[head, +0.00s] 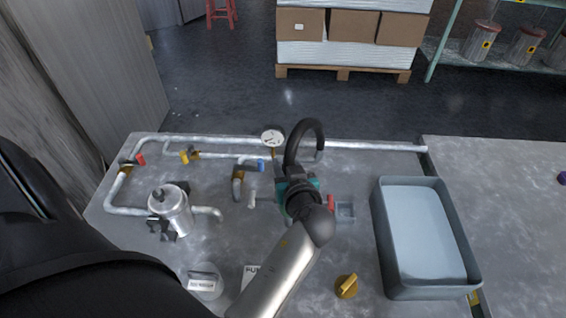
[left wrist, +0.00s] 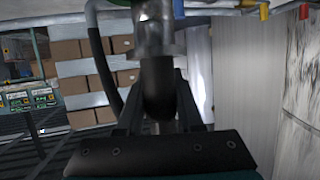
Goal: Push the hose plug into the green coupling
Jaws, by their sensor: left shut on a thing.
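A silvery metal piece (left wrist: 152,38) lies in line with the plug, just past the fingertips. A bit of green, perhaps the green coupling (left wrist: 178,8), shows at the top edge. I cannot tell how far the plug is in. My right gripper is not in view.
A metal canister (head: 171,208) and pipes with coloured valves stand on the left of the bench. A gauge (head: 272,138) is at the back. A grey tray (head: 381,235) stands at the right, and a yellow knob (head: 346,286) is at the front.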

